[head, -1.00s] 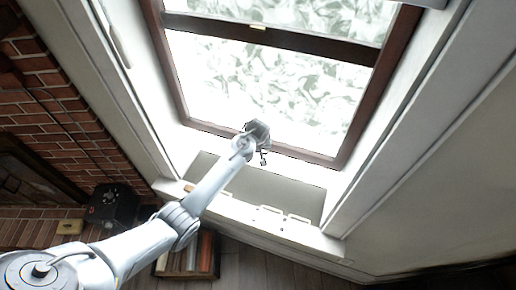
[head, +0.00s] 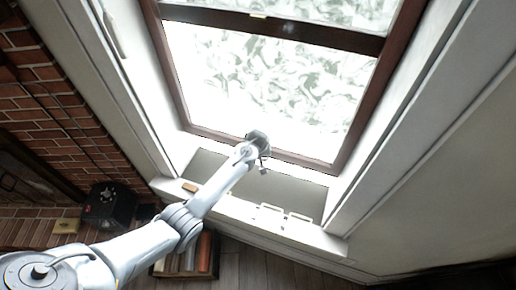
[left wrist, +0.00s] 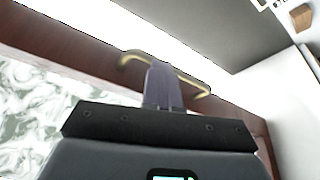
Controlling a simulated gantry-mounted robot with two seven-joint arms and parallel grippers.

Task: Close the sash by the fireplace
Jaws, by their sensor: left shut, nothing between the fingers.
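The sash (head: 332,166) has a dark reddish-brown frame around patterned glass. A dark crossbar (head: 300,36) runs across its upper part. In the left wrist view the gripper's fingers (left wrist: 163,85) are shut and empty. They overlap a brass-coloured bow handle (left wrist: 196,83) on the brown rail (left wrist: 75,45); I cannot tell whether they touch it. The fingers hide the middle of the handle. My right gripper is out of view.
A grey panel (head: 300,192) lies below the sash, above the white sill (head: 320,240) with small white brackets. A brick wall (head: 45,105) stands left, with a black box (head: 110,205) below. The white wall at right is clear.

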